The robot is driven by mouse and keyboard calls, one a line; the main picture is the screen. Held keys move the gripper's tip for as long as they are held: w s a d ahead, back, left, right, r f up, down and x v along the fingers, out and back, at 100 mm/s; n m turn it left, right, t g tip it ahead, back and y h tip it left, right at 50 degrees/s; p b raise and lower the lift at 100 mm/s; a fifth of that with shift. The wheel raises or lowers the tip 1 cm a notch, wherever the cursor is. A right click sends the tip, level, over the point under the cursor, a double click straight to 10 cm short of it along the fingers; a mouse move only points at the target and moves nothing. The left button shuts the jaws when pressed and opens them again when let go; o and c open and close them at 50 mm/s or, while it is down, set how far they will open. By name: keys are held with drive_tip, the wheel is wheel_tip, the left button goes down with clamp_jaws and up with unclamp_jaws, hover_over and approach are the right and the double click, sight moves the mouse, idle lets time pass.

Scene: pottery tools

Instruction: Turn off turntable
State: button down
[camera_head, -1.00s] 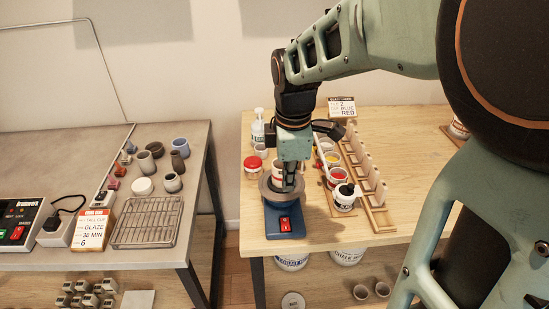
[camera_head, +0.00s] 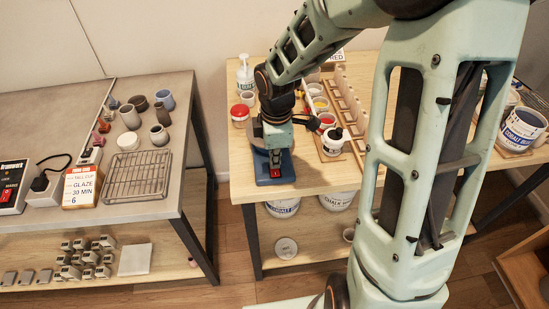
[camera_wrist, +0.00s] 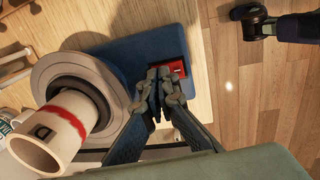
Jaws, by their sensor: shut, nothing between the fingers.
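The turntable has a blue base (camera_head: 288,172) and a grey round disc (camera_wrist: 42,78). A white cup with a red band (camera_wrist: 42,150) is on the disc in the wrist view. In the head view my arm mostly hides the disc and cup. A red switch (camera_wrist: 179,67) is set in the base near its front edge, and it also shows in the head view (camera_head: 275,173). My gripper (camera_wrist: 163,78) is shut and empty, with its fingertips right at the switch, partly covering it. I cannot tell whether they press it.
Paint pots and a wooden rack (camera_head: 348,105) stand right of the turntable. A separate grey table (camera_head: 60,110) stands left, across a gap. The wooden table's front edge is close.

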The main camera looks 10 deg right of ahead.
drive_tip(key=shift+f, duration=0.1)
drive_tip(key=shift+w+f, duration=0.15)
drive_tip(key=shift+f, duration=0.15)
idle(0.4)
drive_tip(key=shift+s+r, duration=0.2)
drive_tip(key=shift+s, duration=0.6)
drive_tip(key=shift+w+r+p, duration=0.1)
drive_tip(key=shift+r+p, duration=0.3)
drive_tip(key=shift+p, duration=0.25)
wheel_tip(320, 180, up, 13)
drive_tip(key=w+p, duration=0.1)
drive_tip(key=p, duration=0.1)
drive_tip(key=shift+w+p, duration=0.25)
drive_tip(key=shift+p, duration=0.05)
